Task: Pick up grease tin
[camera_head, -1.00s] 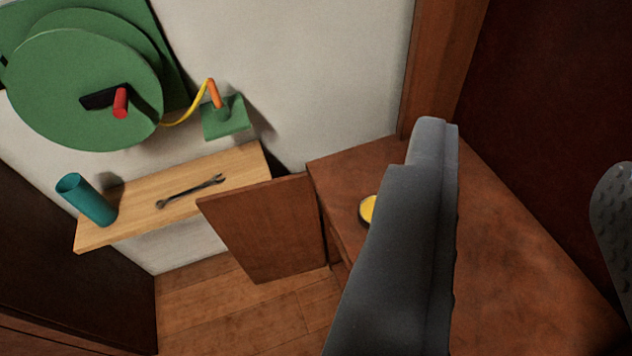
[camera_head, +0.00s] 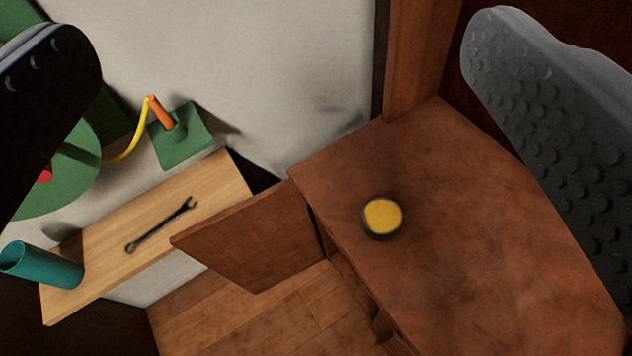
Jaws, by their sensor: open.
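The grease tin (camera_head: 383,217) is a small round tin with a dark rim and a yellow top. It sits on the brown wooden cabinet top (camera_head: 470,240), near its left edge, and is fully visible. My gripper (camera_head: 285,60) is open and empty. One dark finger is at the upper left and the other, with a studded inner pad, is at the right. The tin lies beyond the fingers, between them in the picture and apart from both.
An open cabinet door (camera_head: 255,238) sticks out left of the cabinet. A light wooden shelf (camera_head: 100,235) holds a wrench (camera_head: 160,225) and a teal cup (camera_head: 40,265). A green bracket (camera_head: 182,135) with an orange handle is on the wall. The cabinet top around the tin is clear.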

